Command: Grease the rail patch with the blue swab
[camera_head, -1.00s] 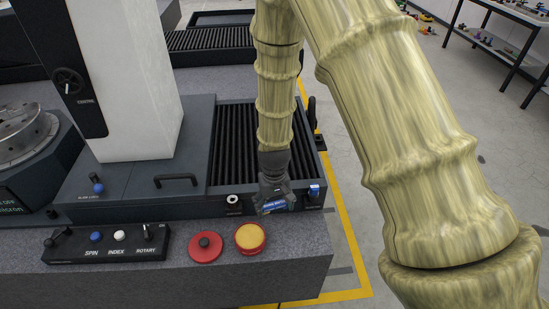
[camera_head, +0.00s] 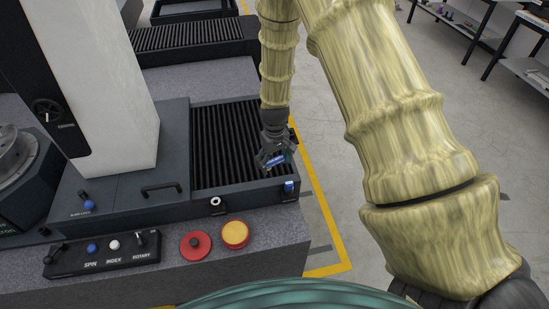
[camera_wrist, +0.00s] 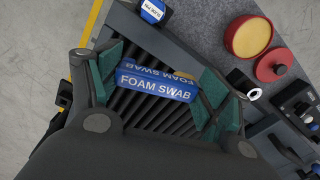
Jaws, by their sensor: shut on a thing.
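The blue foam swab (camera_wrist: 153,86) is a block lettered FOAM SWAB, held between the teal finger pads in the wrist view. A tan patch shows at its upper right side. My gripper (camera_head: 278,164) is shut on it; a bit of the blue swab (camera_head: 275,160) shows at the fingertips in the head view. The gripper points down over the right side of the black ribbed rail cover (camera_head: 215,150). I cannot make out a distinct rail patch in either view. The height of the swab above the ribs is hard to judge.
A red tin with a yellow top (camera_head: 235,233) and a red button (camera_head: 195,245) sit on the granite front ledge. A blue-capped item (camera_head: 289,187) is at the bed's front right corner. A tall white column (camera_head: 110,90) stands at left.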

